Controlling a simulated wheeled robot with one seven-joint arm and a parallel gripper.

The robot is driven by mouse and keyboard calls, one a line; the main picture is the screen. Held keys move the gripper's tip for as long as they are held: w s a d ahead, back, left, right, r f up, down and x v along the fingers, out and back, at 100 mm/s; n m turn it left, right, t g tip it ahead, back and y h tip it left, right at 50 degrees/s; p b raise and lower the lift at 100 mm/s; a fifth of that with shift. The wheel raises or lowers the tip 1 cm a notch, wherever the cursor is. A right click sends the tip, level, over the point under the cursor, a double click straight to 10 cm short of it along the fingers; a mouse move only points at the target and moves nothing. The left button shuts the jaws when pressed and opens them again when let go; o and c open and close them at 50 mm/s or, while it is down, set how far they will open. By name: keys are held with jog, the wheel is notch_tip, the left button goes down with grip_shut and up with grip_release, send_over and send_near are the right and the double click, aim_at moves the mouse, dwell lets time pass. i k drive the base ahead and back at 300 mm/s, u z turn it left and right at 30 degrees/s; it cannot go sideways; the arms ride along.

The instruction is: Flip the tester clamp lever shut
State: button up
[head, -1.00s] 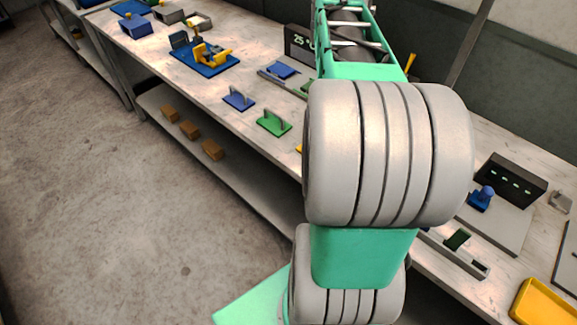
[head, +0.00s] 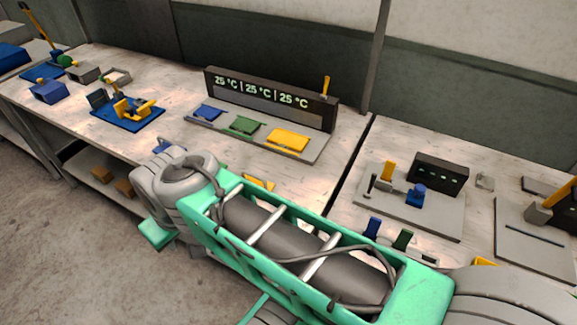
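A grey plate (head: 440,220) on the right bench carries a black box with a row of small lights (head: 438,175), which looks like the tester. In front of the box is a blue clamp-like part (head: 416,194). A yellow lever (head: 388,172) stands upright to its left, beside a thin dark post. I cannot tell for sure which part is the clamp lever. My arm crosses the lower part of the view, in front of the benches. My gripper is not in view.
The left bench holds a temperature display (head: 270,98) behind blue, green and yellow pads, and a blue-and-yellow fixture (head: 128,110). A rack (head: 400,243) with blue and green pieces stands at the right bench's front. A yellow-handled device (head: 550,208) is far right.

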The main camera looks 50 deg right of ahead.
aim_at(373, 176)
jog(key=k, duration=0.45)
jog(key=z, duration=3.05)
jog(key=k, duration=0.25)
jog(key=u, duration=0.45)
jog(key=i, duration=0.3)
jog(key=u, duration=0.6)
